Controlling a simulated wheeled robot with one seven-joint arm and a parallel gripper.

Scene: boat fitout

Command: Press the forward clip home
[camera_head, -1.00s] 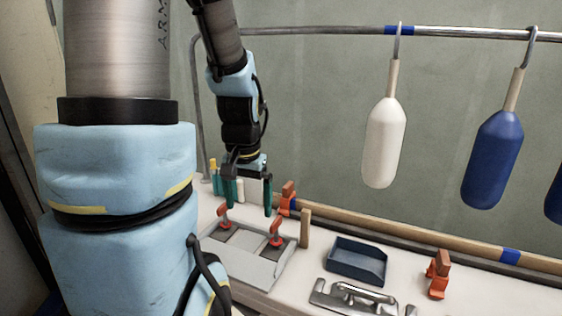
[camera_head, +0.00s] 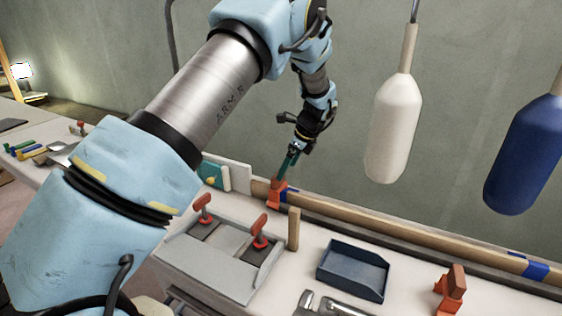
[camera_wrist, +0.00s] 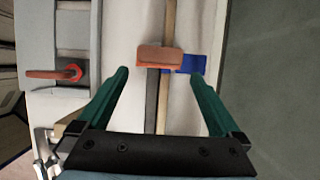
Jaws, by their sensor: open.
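An orange clip (camera_head: 275,195) with a brown block on top sits at the wooden rail (camera_head: 385,228), beside a blue tape band. My gripper (camera_head: 283,178) is just above it, pointing down, and partly hides it. In the wrist view the brown-topped clip (camera_wrist: 160,56) lies ahead, between the lines of my two green fingers; the gripper (camera_wrist: 160,76) is open and empty. I cannot tell whether the fingers touch the clip or how fully it is seated.
A grey tray-like fixture (camera_head: 205,268) with two red-handled toggles is left of the rail. A small wooden post (camera_head: 293,229) and a dark blue bin (camera_head: 353,270) stand near. A white fender (camera_head: 394,125) and a blue fender (camera_head: 523,155) hang at the right.

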